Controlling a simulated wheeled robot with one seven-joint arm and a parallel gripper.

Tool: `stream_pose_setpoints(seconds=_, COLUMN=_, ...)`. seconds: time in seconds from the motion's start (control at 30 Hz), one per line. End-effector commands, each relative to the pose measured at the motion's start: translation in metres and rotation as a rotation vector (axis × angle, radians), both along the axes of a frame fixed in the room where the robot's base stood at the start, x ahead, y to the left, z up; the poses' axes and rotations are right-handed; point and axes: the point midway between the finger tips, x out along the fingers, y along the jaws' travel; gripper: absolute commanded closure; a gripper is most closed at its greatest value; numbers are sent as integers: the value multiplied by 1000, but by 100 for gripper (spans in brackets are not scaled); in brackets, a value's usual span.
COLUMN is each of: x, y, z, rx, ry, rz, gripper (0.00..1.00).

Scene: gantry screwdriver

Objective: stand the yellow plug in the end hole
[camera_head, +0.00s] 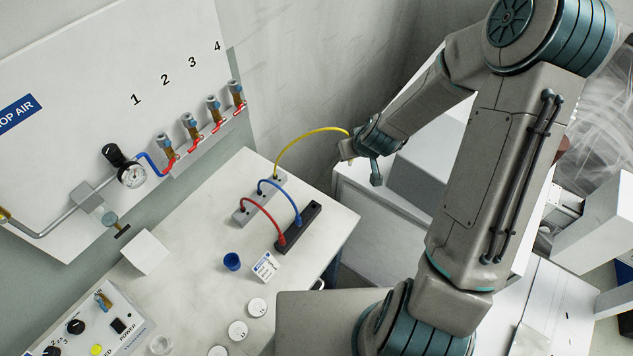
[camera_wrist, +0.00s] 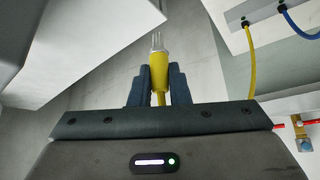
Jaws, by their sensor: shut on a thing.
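The yellow plug (camera_wrist: 158,70) is between the two fingers of my gripper (camera_wrist: 158,86) in the wrist view. Its pale prongs point away from the fingers. In the head view my gripper (camera_head: 351,149) is in the air, beyond the table's right edge and apart from both socket blocks. The yellow cable (camera_head: 310,134) arches from the grey block (camera_head: 243,211) to my gripper. The black block (camera_head: 290,238) holds a blue plug (camera_head: 298,221) near its middle and a red plug (camera_head: 281,239) at its near end. Its far end (camera_head: 315,206) shows no plug; the hole itself is too small to make out.
Red (camera_head: 262,208) and blue (camera_head: 285,187) cables arch between the blocks. A blue cup (camera_head: 232,261), a small card (camera_head: 265,266) and several white discs stand nearer on the table (camera_head: 200,225). A valve panel (camera_head: 110,90) rises at left. White boxes lie right of the table.

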Motion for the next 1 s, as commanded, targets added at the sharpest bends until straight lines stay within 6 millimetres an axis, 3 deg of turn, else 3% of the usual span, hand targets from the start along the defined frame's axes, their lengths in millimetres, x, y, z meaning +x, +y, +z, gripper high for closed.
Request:
stream_pose_setpoints(seconds=0.03, x=-6, y=8, z=-17, rx=11, ry=10, rz=84, gripper=100)
stream_pose_setpoints(seconds=0.2, x=-22, y=48, z=-51, rx=9, ry=3, rz=454, gripper=100)
stream_pose_setpoints(seconds=0.4, x=-42, y=94, z=-73, rx=1, ry=-2, rz=893, gripper=100)
stream_pose_setpoints(seconds=0.6, x=-47, y=105, z=-76, rx=-2, ry=-1, rz=1018, gripper=100)
stream_pose_setpoints(seconds=1.0, x=-47, y=105, z=-101, rx=-1, ry=1, rz=1020, gripper=100)
